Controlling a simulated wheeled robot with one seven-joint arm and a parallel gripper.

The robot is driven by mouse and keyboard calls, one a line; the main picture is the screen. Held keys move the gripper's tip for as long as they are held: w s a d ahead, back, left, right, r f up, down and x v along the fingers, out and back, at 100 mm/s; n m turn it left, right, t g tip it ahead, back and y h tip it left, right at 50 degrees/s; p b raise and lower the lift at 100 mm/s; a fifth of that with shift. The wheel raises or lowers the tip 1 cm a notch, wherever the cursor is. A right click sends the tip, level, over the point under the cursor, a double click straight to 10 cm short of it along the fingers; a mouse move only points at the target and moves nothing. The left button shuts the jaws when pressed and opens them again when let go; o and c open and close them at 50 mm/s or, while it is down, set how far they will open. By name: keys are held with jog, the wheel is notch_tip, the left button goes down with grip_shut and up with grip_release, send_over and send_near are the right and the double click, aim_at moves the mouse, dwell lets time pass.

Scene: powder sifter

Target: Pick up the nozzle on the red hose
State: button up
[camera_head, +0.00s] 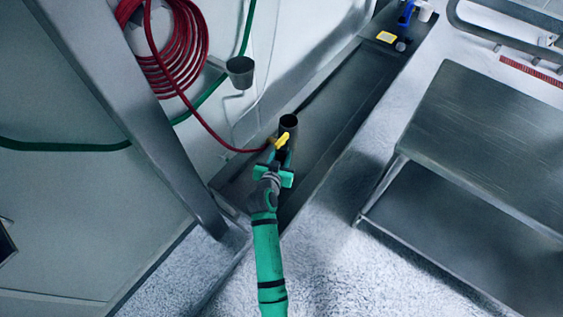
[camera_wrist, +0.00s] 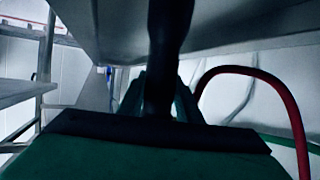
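The nozzle (camera_head: 288,124) shows in the head view as a dark open-ended tube with a yellow part (camera_head: 281,140) behind it. The red hose (camera_head: 205,124) runs from a wall coil down to it. My green gripper (camera_head: 277,160) is right at the nozzle, which partly hides its fingers. In the wrist view a dark upright body, seemingly the nozzle (camera_wrist: 170,40), stands between my green fingers (camera_wrist: 161,95). Whether the fingers press on it cannot be told. The red hose also arcs down at the right of the wrist view (camera_wrist: 283,95).
The coiled hose (camera_head: 185,50) hangs on the wall, with a grey cup (camera_head: 240,72) to its right. A slanted metal post (camera_head: 125,100) stands at left. A metal trough (camera_head: 340,95) runs under the nozzle. A metal table (camera_head: 490,130) is at right, with floor between.

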grip_shut()
jog(key=shift+r, duration=0.15)
